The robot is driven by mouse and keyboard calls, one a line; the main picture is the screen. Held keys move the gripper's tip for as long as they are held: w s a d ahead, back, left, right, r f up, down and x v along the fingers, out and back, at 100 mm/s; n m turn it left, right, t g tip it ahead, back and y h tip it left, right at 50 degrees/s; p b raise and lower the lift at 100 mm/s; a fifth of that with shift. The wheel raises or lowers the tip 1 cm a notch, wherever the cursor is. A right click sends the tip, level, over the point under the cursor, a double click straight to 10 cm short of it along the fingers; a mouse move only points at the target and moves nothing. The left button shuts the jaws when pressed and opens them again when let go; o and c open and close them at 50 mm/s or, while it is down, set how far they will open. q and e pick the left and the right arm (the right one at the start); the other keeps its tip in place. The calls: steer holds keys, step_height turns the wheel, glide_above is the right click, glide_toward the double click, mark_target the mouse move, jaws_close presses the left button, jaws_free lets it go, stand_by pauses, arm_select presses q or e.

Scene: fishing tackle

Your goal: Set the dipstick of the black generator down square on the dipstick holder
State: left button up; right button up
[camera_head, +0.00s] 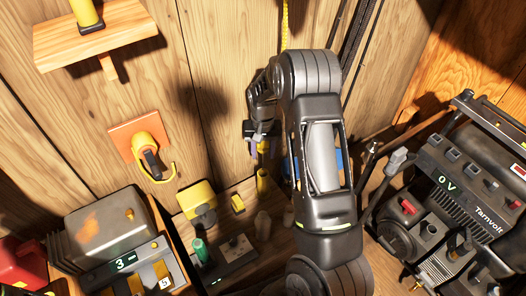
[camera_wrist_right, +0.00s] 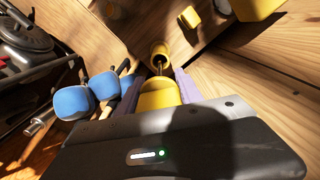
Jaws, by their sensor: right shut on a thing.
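My right gripper (camera_head: 262,138) is shut on the yellow handle of the dipstick. In the right wrist view the handle (camera_wrist_right: 160,94) sits between the two purple fingers, and a thin dark rod runs from it toward the open mouth of a yellow cup-shaped holder (camera_wrist_right: 160,52). In the head view that holder (camera_head: 262,181) stands upright on the wooden bench below the gripper. I cannot tell whether the rod tip is inside the holder. The handle is apart from the rim. The black generator (camera_head: 455,190) is at the right. My left gripper is not in view.
Blue-ended items (camera_wrist_right: 72,102) stand close beside the fingers in the right wrist view. A yellow block (camera_head: 238,204), a yellow object (camera_head: 197,200) and a green-handled tool (camera_head: 200,250) are left of the holder. The wooden wall (camera_head: 220,60) rises behind.

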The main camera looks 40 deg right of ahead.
steer(key=b, duration=0.4)
glide_above(263, 176)
steer(key=s+a, duration=0.1)
steer(key=s, duration=0.1)
steer(key=shift+w+a+f, duration=0.1)
steer(key=shift+f, duration=1.35)
steer(key=shift+w+f, duration=0.1)
steer(key=shift+f, duration=1.3)
steer(key=shift+f+b, duration=1)
steer(key=shift+f, duration=0.5)
steer(key=shift+f+b, duration=0.6)
steer(key=shift+f, duration=0.2)
steer(key=shift+f, duration=0.3)
steer(key=shift+f+b, duration=1.35)
steer(key=shift+f, duration=0.3)
steer(key=o, duration=1.4)
steer(key=shift+o, duration=0.2)
steer(key=shift+r, duration=0.1)
